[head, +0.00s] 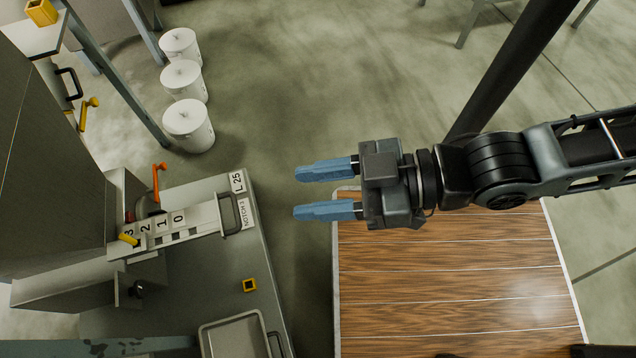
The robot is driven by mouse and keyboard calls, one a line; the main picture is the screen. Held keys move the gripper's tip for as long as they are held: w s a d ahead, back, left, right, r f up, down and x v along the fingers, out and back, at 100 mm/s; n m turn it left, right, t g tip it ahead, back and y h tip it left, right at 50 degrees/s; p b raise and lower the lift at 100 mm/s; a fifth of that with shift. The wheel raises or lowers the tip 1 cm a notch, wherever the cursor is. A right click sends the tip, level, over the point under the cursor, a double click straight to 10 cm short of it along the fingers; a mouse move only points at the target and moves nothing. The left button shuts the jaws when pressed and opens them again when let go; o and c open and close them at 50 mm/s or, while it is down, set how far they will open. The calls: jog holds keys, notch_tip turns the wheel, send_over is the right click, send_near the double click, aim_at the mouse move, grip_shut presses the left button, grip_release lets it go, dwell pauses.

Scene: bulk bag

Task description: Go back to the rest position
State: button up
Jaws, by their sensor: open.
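My gripper (296,193) is open, with two blue fingers pointing left and nothing between them. It is in the middle of the head view, seen from above, over the floor just past the far left corner of a wooden-topped table (440,265). My arm reaches in from the right edge. The gripper is apart from the grey machine on the left.
The grey machine (60,160) has a notched plate (175,222), a black handle (230,215) and an orange lever (159,175). White lidded buckets (188,125) stand behind. A dark post (515,65) rises behind my arm.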

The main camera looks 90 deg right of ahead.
notch_tip(320, 180, up, 19)
jog(key=p, duration=1.9)
jog(key=shift+a, duration=0.1)
